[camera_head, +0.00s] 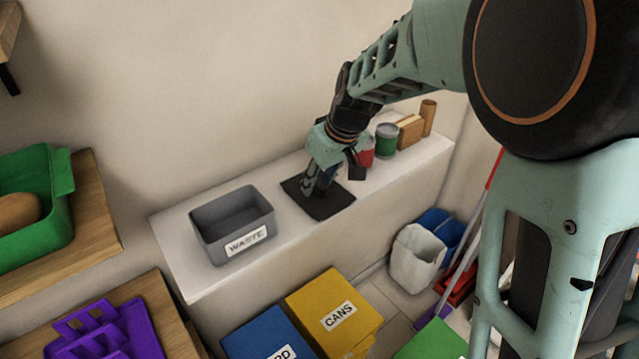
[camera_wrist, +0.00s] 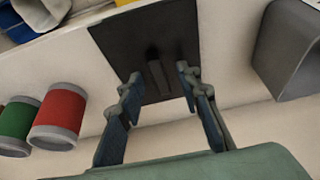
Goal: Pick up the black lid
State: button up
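The black lid (camera_head: 334,203) lies flat on the white ledge, to the right of the grey waste bin. In the wrist view the lid (camera_wrist: 120,48) is a dark square with a raised bar handle (camera_wrist: 159,79) in its middle. My gripper (camera_head: 316,188) is over the lid, pointing down. In the wrist view my gripper (camera_wrist: 158,83) is open, its two fingertips apart on either side of the handle. Nothing is visibly held. I cannot tell whether the fingertips touch the lid. In the head view my gripper hides the handle.
The grey bin (camera_head: 212,238) labelled WASTE stands left on the ledge (camera_head: 290,232). A red can (camera_head: 367,152), a green can (camera_head: 386,141) and wooden blocks (camera_head: 410,131) stand right of the lid. Bins labelled CANS (camera_head: 325,300) and others are below in front.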

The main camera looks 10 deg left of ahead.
jog(key=shift+c, duration=0.4)
grip_shut()
jog(key=shift+r, duration=0.1)
